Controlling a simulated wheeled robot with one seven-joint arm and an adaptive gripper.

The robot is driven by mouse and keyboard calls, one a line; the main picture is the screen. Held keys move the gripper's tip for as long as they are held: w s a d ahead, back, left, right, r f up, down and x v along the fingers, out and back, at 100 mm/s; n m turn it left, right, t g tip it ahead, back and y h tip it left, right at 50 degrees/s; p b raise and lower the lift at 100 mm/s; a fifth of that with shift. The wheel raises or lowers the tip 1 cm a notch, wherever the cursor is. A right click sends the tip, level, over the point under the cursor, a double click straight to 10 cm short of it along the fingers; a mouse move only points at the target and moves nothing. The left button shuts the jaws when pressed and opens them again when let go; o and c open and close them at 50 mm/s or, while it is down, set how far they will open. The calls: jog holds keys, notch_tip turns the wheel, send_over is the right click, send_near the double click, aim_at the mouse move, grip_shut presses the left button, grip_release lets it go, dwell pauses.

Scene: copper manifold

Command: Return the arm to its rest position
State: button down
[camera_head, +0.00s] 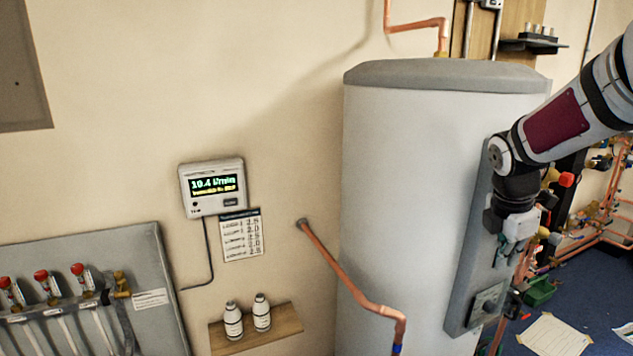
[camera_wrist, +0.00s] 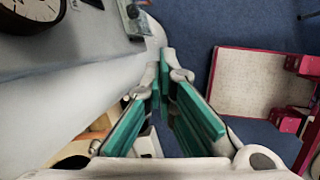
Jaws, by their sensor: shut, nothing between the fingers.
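My arm (camera_head: 557,120) reaches in from the right edge and bends down in front of the tall grey-white tank. My gripper (camera_head: 510,256) hangs at the arm's end, pointing down, beside the tank's grey side panel. In the wrist view my gripper (camera_wrist: 163,68) shows its teal-padded fingers drawn together at the tips, with nothing held between them. Whether it touches the panel cannot be told.
The tank (camera_head: 410,180) stands close left of the gripper, with the grey panel (camera_head: 467,275) on it. Copper pipework (camera_head: 605,200) fills the right side. A pink-edged tray (camera_wrist: 250,75) lies over blue floor (camera_wrist: 200,20). A shelf (camera_head: 280,335) holds two bottles.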

jog(key=s+a+r+m+t+y, duration=0.1)
jog(key=s+a+r+m, duration=0.2)
jog(key=s+a+m, duration=0.6)
jog(key=s+a+r+m+t+y, duration=0.2)
jog(key=s+a+r+m, duration=0.2)
jog(key=s+a+m, duration=0.5)
jog(key=s+a, duration=0.3)
jog(key=s, duration=0.2)
jog(key=shift+t, duration=0.3)
jog(key=shift+d+r, duration=0.1)
jog(key=shift+r, duration=0.05)
